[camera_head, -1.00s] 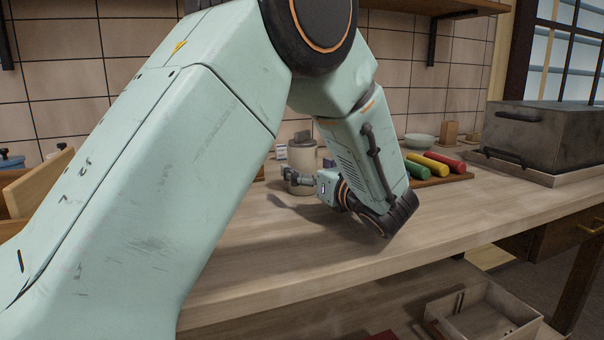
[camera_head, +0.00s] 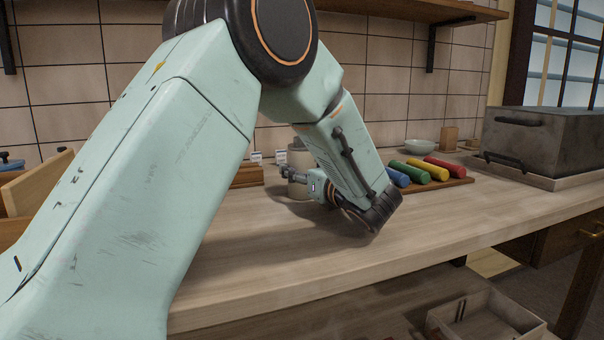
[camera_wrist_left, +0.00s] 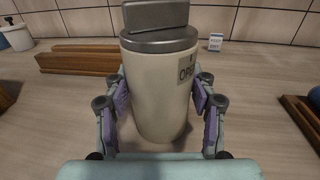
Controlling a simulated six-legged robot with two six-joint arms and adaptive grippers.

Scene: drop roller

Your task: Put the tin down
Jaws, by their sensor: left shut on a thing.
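The tin (camera_wrist_left: 157,95) is a cream cylinder with a grey metal lid and a dark printed label, upright in the left wrist view. My left gripper (camera_wrist_left: 161,104) is shut on the tin, one finger on each side. In the head view the tin (camera_head: 298,160) is partly hidden by my left arm and gripper (camera_head: 292,177). Its base is at or just above the worktop (camera_head: 260,240); I cannot tell if it touches. My right gripper is out of view.
Blue, green, yellow and red rollers (camera_head: 427,167) lie on a wooden board right of my left arm. A wooden rack (camera_head: 247,175) stands just left of the tin. A dark metal box (camera_head: 545,140) sits at the far right. The front worktop is clear.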

